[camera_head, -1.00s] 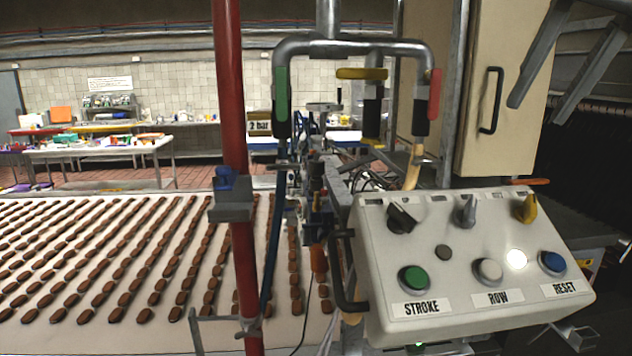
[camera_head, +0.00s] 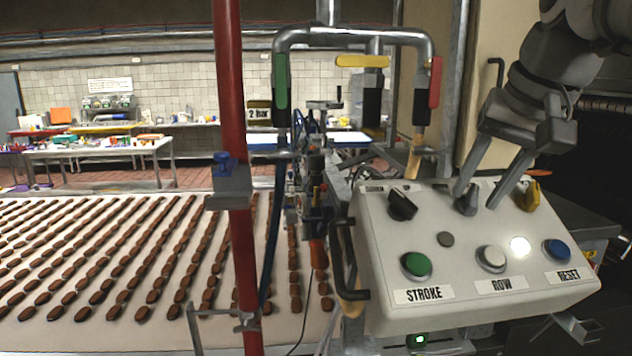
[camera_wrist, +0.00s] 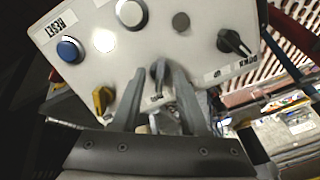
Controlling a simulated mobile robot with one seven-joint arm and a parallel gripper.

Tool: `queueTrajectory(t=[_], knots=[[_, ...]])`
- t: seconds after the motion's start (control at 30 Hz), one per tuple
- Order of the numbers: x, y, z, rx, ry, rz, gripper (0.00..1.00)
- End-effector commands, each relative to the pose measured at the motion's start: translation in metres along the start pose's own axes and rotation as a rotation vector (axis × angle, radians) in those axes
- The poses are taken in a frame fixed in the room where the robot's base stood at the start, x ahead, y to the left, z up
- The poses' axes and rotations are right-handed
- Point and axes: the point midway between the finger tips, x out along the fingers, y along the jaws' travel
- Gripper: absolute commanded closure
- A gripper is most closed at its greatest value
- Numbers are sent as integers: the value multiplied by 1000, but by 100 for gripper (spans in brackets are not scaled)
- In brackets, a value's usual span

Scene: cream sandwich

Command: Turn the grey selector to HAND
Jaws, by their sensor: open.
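The grey selector (camera_head: 467,200) sits on the top edge of the control box (camera_head: 385,290), between a black selector (camera_head: 402,205) and a yellow selector (camera_head: 529,196). In the wrist view the grey selector (camera_wrist: 157,74) stands between the two fingers of my gripper (camera_wrist: 153,90). My gripper (camera_head: 475,198) is open, its fingers pointing down at the panel, apart from each other around the selector. Whether either finger touches it, I cannot tell. The label by the grey selector is too small and partly hidden to read.
Below the selectors are a green STROKE button (camera_head: 416,265), a white ROW button (camera_head: 491,258), a lit lamp (camera_head: 520,247) and a blue RESET button (camera_head: 557,250). A black handle (camera_head: 345,265) is on the box's left side. A red post (camera_head: 232,150) and a conveyor of biscuits (camera_head: 120,250) lie left.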

Motion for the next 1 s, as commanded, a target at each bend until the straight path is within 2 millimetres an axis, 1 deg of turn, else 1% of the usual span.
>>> queueTrajectory(t=[0.03, 0.13, 0.43, 0.57, 0.6, 0.67, 0.7, 1.0], knots=[[5, 0, 0, -1, -1, 0, 56], [10, 0, 0, -1, -1, 0, 56], [12, 0, 0, -1, 0, 0, 56], [11, 0, 0, -1, 0, 0, 80], [11, 0, 0, -1, 0, 0, 87], [11, 0, 0, -1, 0, 0, 98], [11, 0, 0, 0, 0, 0, 100], [11, 0, 0, -2, 0, 0, 100]])
